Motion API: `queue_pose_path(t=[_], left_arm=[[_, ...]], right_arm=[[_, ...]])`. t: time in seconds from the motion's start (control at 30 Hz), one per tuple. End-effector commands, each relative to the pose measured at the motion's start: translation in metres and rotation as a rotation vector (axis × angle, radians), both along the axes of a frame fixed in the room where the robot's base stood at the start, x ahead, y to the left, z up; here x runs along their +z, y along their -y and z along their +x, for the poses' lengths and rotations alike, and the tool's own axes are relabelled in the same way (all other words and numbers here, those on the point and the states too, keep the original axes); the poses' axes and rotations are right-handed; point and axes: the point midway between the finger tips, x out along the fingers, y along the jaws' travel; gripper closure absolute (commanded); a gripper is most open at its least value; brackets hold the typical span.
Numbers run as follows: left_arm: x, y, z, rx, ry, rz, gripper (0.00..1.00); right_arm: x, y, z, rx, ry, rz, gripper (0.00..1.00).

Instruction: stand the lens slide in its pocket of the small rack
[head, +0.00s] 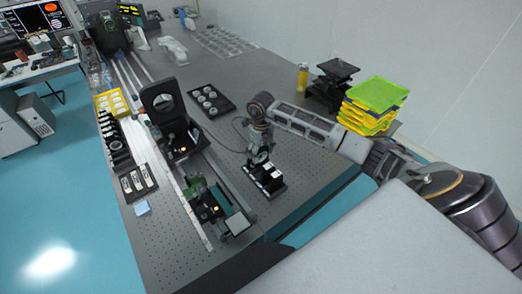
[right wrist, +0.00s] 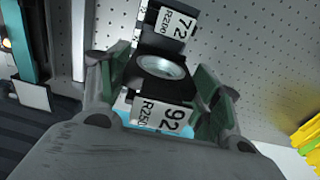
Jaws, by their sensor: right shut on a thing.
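My right gripper (head: 259,153) is over the small black rack (head: 272,189) near the table's right edge. In the right wrist view its two fingers (right wrist: 160,84) are closed around a dark lens slide with a round glass lens (right wrist: 162,67). A white label reading "92 R250" (right wrist: 163,115) shows between the fingers on the near side. A second label, "72 R200" (right wrist: 172,22), shows just beyond the lens. The slide's lower edge and the pocket are hidden, so I cannot tell whether it is seated. My left gripper is out of view.
A green-and-black optical device (head: 213,205) and a tall black mount with a round opening (head: 162,97) stand left of the rack. A black tray of round parts (head: 210,101) lies behind. Yellow and green trays (head: 372,105) are stacked at the right. Table surface around the rack is partly clear.

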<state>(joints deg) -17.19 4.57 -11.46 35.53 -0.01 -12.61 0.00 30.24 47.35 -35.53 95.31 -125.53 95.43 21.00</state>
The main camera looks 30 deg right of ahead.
Motion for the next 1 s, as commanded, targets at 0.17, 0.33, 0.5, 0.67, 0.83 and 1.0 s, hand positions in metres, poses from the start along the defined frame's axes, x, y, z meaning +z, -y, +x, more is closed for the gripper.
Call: queue_pose_path(t=[0.17,0.33,0.5,0.67,0.83,1.0], left_arm=[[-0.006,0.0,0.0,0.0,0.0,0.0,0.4],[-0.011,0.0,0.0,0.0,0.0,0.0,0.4],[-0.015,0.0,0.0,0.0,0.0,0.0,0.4],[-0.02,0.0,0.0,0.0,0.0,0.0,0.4],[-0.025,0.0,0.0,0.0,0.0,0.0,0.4],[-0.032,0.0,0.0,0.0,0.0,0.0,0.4]], right_arm=[[-0.01,0.0,0.0,-0.001,0.001,0.0,0.65],[-0.018,0.0,0.0,-0.001,0.001,0.0,0.65],[-0.026,0.0,0.0,-0.001,0.001,0.001,0.65],[-0.034,0.0,0.0,-0.001,0.001,0.001,0.65],[-0.042,0.0,0.0,-0.001,0.0,0.0,0.65],[-0.05,0.0,0.0,-0.001,0.0,0.0,0.65]])
